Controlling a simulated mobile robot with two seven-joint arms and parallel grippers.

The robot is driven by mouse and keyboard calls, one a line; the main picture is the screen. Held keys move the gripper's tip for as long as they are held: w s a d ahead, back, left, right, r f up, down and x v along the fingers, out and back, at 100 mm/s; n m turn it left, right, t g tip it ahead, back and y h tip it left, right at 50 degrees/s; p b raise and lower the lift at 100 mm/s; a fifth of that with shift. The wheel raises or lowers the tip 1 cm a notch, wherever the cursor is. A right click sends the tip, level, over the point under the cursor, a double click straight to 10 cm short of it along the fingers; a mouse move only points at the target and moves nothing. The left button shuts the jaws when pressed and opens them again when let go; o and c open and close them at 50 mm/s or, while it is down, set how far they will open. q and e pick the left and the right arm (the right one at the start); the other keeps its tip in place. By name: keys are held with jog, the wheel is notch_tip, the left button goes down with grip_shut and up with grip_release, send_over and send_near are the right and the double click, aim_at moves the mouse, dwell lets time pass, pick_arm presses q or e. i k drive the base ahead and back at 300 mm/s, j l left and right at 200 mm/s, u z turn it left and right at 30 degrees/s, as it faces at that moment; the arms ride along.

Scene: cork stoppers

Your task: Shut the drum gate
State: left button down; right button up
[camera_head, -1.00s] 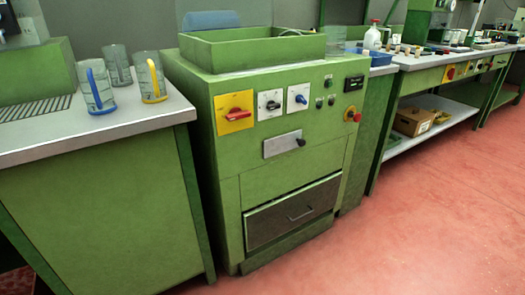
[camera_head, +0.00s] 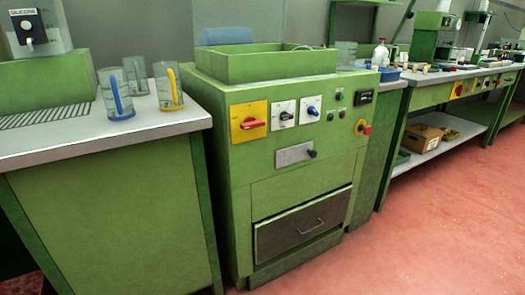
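A green machine (camera_head: 235,190) with an open-topped bin (camera_head: 265,66) stands in the middle. On its front is a grey metal plate (camera_head: 289,156) with a black knob (camera_head: 311,153) at its right end; this may be the drum gate, but I cannot be sure. I cannot tell whether it stands open or shut. Below it is a dark drawer front (camera_head: 300,224) with a handle, apparently closed. Above the plate are a red switch on a yellow panel (camera_head: 249,122), a black dial (camera_head: 284,114) and a blue dial (camera_head: 310,110). Neither of my grippers is in view.
A bench (camera_head: 110,143) on the left holds clear jugs, with one blue handle (camera_head: 117,92) and one yellow (camera_head: 171,85). Another bench (camera_head: 432,93) on the right carries small items, with a cardboard box (camera_head: 421,138) on its lower shelf. The red floor (camera_head: 420,230) in front is clear.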

aim_at(290, 156)
jog(key=i+l+u, duration=0.15)
jog(key=i+l, duration=0.35)
jog(key=i, duration=0.3)
jog(key=i+l+u, duration=0.2)
jog(key=i+l, duration=0.45)
jog(key=i, duration=0.15)
